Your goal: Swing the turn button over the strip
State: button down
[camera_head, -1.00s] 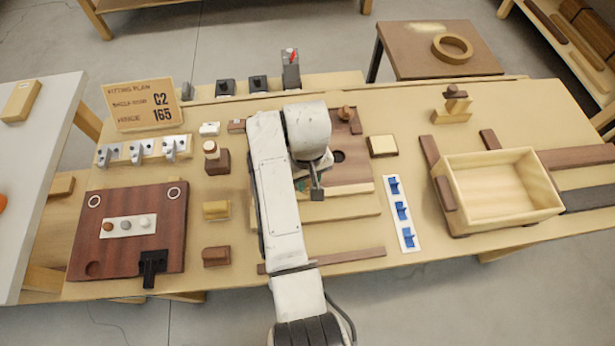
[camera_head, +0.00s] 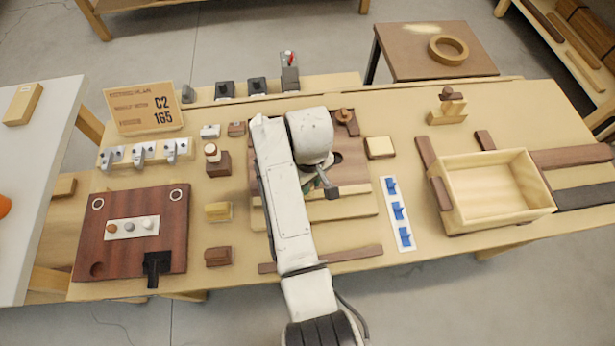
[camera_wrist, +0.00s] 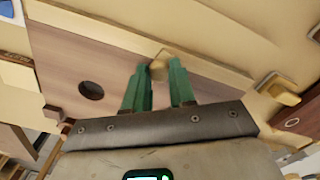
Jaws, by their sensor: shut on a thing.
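The turn button (camera_wrist: 158,66) is a small light wooden piece on a brown panel (camera_wrist: 205,92). In the wrist view it sits between the tips of my green fingers. My gripper (camera_wrist: 158,84) is shut on it. A pale wooden strip (camera_wrist: 125,25) runs along the panel's edge, just beyond the button; I cannot tell whether the button overlaps it. In the head view the panel (camera_head: 357,182) lies mid-bench with the pale strip (camera_head: 350,208) along its front. My gripper (camera_head: 310,187) is low over the panel there, and my arm hides the button.
The panel has a dark round hole (camera_wrist: 91,91) and a knob (camera_head: 345,114) at its back. A white rack with blue clips (camera_head: 398,212) and an open wooden box (camera_head: 495,195) stand to the right. Small blocks (camera_head: 218,211) and a dark red board (camera_head: 105,245) are on the left.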

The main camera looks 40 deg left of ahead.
aim_at(312, 185)
jog(key=shift+w+d+n+p, duration=0.15)
jog(key=shift+n+p, duration=0.1)
jog(key=shift+n, duration=0.4)
jog(key=shift+w+d+n+p, duration=0.1)
jog(key=shift+n+p, duration=0.1)
jog(key=shift+n, duration=0.45)
jog(key=c, duration=0.9)
grip_release()
jog(key=shift+c, duration=0.2)
jog(key=shift+r, duration=0.1)
notch_tip(312, 185, up, 11)
jog(key=shift+b, duration=0.45)
jog(key=shift+f, duration=0.2)
